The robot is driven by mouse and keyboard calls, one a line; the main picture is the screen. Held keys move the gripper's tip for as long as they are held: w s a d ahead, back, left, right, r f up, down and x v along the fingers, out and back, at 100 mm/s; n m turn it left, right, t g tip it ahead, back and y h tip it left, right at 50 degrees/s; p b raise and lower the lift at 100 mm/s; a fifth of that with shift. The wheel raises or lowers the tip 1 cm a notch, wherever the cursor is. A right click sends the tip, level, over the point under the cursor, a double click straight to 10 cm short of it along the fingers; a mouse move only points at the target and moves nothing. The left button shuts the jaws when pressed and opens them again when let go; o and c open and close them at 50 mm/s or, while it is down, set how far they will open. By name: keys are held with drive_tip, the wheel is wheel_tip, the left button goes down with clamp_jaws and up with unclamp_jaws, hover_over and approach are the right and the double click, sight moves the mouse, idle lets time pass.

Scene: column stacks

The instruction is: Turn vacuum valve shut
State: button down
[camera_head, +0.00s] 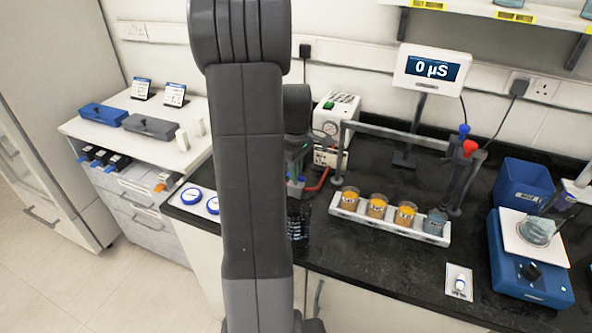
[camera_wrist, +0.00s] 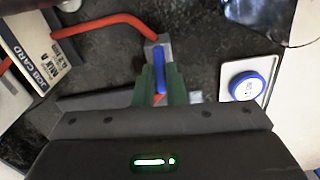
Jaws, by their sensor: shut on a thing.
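The vacuum valve is a small grey block (camera_wrist: 158,46) with a blue lever (camera_wrist: 160,76), seen in the wrist view. A red hose (camera_wrist: 108,24) runs into it from the upper left. My gripper (camera_wrist: 160,70) has its green fingers closed on either side of the blue lever. The lever lies almost straight up and down in the wrist picture. In the head view my gripper (camera_head: 296,178) is partly hidden behind my arm, low over the bench near the red hose (camera_head: 319,183). The valve's lower parts are hidden by the fingers.
A white pump with a gauge (camera_head: 331,128) stands behind my gripper. In the wrist view, a job card (camera_wrist: 40,62) is left and a blue-capped item (camera_wrist: 249,85) right.

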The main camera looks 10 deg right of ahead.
drive_tip(key=m, duration=0.8)
drive_tip(key=shift+m, duration=0.4)
drive_tip(key=m, duration=0.4)
drive_tip(key=shift+m, duration=1.9)
drive_tip(key=c, duration=1.5)
unclamp_jaws()
